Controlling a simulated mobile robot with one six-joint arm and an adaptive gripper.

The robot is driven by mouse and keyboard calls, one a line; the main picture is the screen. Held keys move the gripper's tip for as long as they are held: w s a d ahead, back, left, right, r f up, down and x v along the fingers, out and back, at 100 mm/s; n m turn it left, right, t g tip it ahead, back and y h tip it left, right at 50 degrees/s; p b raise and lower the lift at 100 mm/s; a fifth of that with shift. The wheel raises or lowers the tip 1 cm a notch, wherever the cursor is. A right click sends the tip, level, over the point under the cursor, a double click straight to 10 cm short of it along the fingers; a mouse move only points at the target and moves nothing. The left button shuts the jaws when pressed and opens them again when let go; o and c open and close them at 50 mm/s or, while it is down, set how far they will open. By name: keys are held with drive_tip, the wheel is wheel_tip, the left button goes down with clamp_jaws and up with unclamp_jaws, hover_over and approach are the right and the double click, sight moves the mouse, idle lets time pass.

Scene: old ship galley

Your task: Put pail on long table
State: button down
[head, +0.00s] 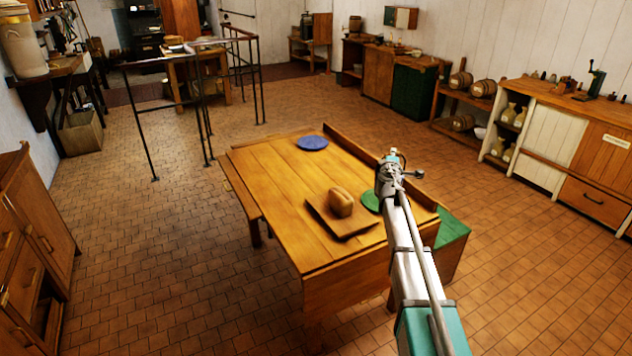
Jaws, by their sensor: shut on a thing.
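The long table (270,190) is a wooden plank table in the middle of the head view, with a raised board along its far right edge. My gripper (390,170) is at the end of my arm, over the table's right side in the picture. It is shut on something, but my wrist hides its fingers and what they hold. I cannot make out a pail anywhere in view. I cannot tell how high the gripper is above the table.
On the table are a blue plate (312,143), a bread loaf (341,202) on a wooden board (325,222), and a green plate (370,199) partly behind my arm. A green bench (455,228) stands at its right side. The table's left part is bare. Metal railings (140,130) stand behind.

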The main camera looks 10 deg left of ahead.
drive_tip(key=shift+d, duration=0.4)
drive_tip(key=s+a+f+n+y+b, duration=0.1)
drive_tip(key=s+a+f+b, duration=0.4)
drive_tip(key=s+a, duration=0.3)
drive_tip(key=s+a+f+n+y+b, duration=0.1)
drive_tip(key=s+a+f+b, duration=0.3)
drive_tip(key=s+a, duration=0.4)
drive_tip(key=a+y, duration=0.1)
drive_tip(key=a, duration=0.4)
drive_tip(key=shift+s+a+f+b, duration=0.15)
drive_tip(key=shift+s+f+b, duration=0.25)
drive_tip(key=w+a+f+b, duration=0.6)
drive_tip(key=w+f+b, duration=0.3)
drive_tip(key=w, duration=0.2)
drive_tip(key=shift+w, duration=0.35)
drive_tip(key=shift+f, duration=0.1)
